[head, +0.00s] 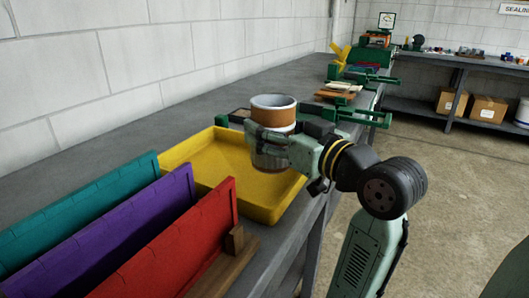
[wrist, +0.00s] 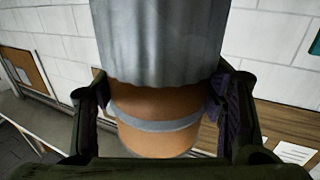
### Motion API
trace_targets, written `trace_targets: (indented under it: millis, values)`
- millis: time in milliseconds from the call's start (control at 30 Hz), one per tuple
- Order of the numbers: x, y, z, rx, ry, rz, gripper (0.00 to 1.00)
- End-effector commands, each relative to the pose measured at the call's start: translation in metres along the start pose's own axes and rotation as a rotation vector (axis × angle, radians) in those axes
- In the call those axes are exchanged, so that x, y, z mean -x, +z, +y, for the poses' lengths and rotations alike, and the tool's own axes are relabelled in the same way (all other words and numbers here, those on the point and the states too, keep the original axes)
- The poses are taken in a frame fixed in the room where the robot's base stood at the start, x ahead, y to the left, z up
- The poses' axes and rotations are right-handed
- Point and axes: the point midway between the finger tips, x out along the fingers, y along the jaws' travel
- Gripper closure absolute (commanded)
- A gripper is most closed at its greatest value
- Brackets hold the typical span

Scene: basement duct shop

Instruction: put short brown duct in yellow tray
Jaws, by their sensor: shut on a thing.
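The short brown duct (head: 273,114) is a round piece with a brown band and grey metal sections. It is upright in my gripper (head: 264,140) in the head view. In the wrist view the duct (wrist: 155,143) fills the middle, with my gripper's fingers (wrist: 155,103) closed on its two sides. The yellow tray (head: 205,158) sits on the grey bench. The duct shows in front of the tray's far right part, and its lower end overlaps the tray in the picture. I cannot tell whether it touches the tray floor. The visible tray floor is empty.
Teal (head: 85,205), purple (head: 135,232) and red (head: 190,240) upright panels stand left of the tray. A wooden block (head: 235,242) is beside the red one. Green clamps (head: 365,118) lie farther along the bench. The white block wall (head: 150,70) runs behind.

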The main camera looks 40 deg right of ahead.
Motion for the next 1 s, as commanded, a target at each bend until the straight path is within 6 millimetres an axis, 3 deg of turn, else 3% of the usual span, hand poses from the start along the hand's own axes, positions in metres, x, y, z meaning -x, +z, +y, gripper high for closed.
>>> trace_targets:
  millis: [333, 767, 800, 1000]
  values:
    - [0.000, 0.043, 0.000, -0.002, -0.001, 0.001, 0.70]
    - [0.000, 0.051, -0.001, 0.001, -0.001, 0.002, 0.70]
    - [0.000, 0.051, -0.001, 0.001, -0.002, 0.001, 0.35]
    - [0.000, 0.050, -0.001, 0.001, -0.001, 0.001, 0.22]
